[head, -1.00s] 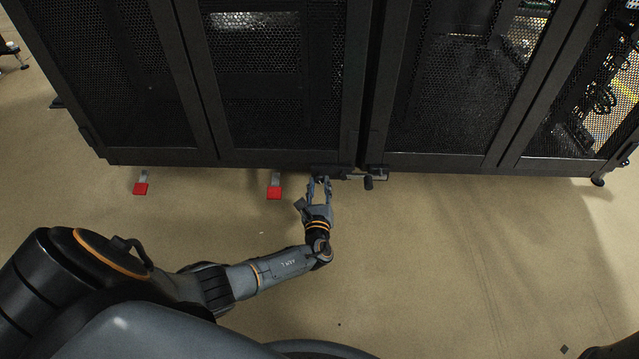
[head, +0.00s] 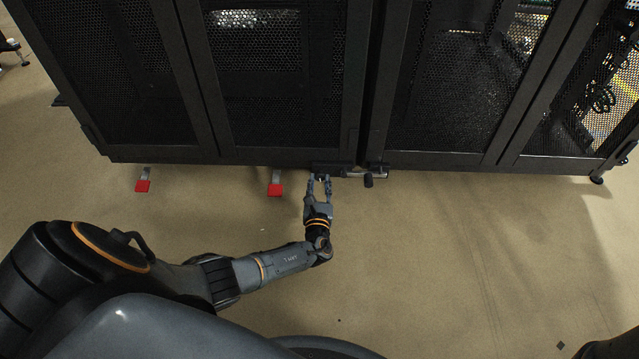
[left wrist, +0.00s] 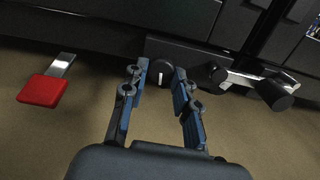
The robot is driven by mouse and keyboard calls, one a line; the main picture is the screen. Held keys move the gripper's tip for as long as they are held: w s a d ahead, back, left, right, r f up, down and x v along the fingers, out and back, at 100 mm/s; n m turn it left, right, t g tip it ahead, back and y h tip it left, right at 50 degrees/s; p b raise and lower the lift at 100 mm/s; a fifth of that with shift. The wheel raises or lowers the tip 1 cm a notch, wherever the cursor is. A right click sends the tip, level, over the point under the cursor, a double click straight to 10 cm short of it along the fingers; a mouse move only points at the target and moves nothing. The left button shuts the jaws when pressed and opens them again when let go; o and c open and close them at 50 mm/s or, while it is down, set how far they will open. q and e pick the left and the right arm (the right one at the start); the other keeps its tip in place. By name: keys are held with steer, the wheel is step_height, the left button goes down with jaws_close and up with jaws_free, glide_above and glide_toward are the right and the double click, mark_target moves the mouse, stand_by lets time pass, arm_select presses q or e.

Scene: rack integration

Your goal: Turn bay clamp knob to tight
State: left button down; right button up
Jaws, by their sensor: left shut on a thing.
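The bay clamp knob (left wrist: 160,72) is a round black knob with a white pointer line, low on the front of the dark rack cabinet (head: 265,158). In the left wrist view the pointer stands about upright. My left gripper (left wrist: 158,76) has its two fingers on either side of the knob and is shut on it. In the head view my left gripper (head: 319,180) reaches up to the cabinet's bottom edge, and its fingers mostly hide the knob. My right gripper is not in view.
A clamp lever with a black handle (left wrist: 272,94) sticks out just right of the knob; it also shows in the head view (head: 368,181). Red-ended metal tabs (head: 276,189) (head: 143,185) stick out at floor level on the left. The floor in front is clear.

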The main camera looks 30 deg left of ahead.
arm_select(q)
steer(key=c, duration=1)
jaws_free()
steer(key=v, duration=1.2)
